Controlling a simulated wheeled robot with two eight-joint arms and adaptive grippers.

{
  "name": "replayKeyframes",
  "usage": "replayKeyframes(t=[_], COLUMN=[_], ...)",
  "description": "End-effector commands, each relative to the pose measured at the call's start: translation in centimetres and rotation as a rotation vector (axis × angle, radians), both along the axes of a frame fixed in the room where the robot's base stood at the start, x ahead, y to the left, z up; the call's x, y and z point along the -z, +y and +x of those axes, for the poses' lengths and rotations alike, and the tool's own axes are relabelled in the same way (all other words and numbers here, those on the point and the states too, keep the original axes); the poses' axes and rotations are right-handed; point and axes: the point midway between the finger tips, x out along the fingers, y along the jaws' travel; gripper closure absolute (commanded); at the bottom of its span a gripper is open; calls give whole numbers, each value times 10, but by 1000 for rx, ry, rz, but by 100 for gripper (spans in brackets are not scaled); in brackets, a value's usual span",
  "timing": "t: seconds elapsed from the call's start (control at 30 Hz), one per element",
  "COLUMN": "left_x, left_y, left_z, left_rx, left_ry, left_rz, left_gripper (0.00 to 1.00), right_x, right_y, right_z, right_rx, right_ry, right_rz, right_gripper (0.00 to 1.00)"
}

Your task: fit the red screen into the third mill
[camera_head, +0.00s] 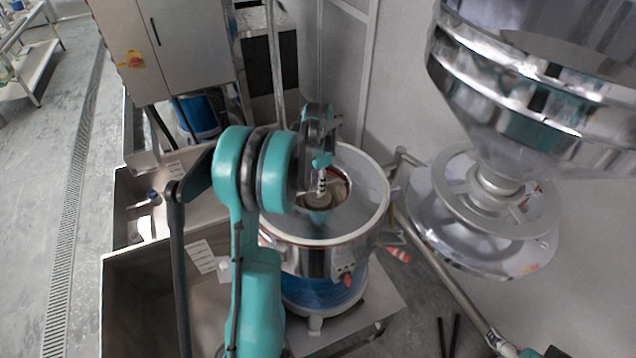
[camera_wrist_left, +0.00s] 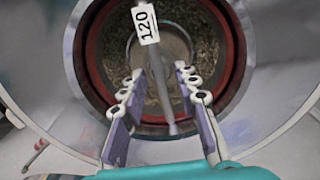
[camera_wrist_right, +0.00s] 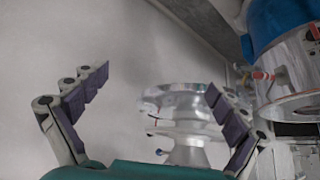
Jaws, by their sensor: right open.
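A steel mill (camera_head: 365,205) with a round open top stands mid-picture in the head view. The left wrist view looks down into its mouth, where a reddish ring (camera_wrist_left: 236,65), seemingly the red screen, surrounds a grainy brown inside. A grey bar (camera_wrist_left: 160,75) with a white "120" label (camera_wrist_left: 146,24) crosses the mouth. My left gripper (camera_wrist_left: 158,72) is over the mouth, its fingers partly apart on either side of the bar, with gaps visible. Its arm hides part of the mill in the head view (camera_head: 322,165). My right gripper (camera_wrist_right: 158,78) is open and empty, away from this mill.
A large steel hopper machine (camera_head: 500,190) stands at the right. Steel bins (camera_head: 140,255) lie left of the mill, and a grey cabinet (camera_head: 170,50) stands behind.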

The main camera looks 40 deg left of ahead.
Motion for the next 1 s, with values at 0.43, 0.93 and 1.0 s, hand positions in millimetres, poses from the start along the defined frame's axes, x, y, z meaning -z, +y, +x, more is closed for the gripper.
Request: replayKeyframes(t=[0.43,0.93,1.0], left_x=[-49,-125,-130], left_y=[0,-6,-18], left_z=[0,-2,-5], left_rx=[0,-5,-18], left_ry=[0,-8,-26], left_rz=[0,4,13], left_gripper=[69,69,69], right_x=[1,5,5], right_y=[0,0,0], right_z=[0,0,0], right_rx=[0,0,0], right_ry=[0,0,0], right_rz=[0,0,0], right_gripper=[3,3,3])
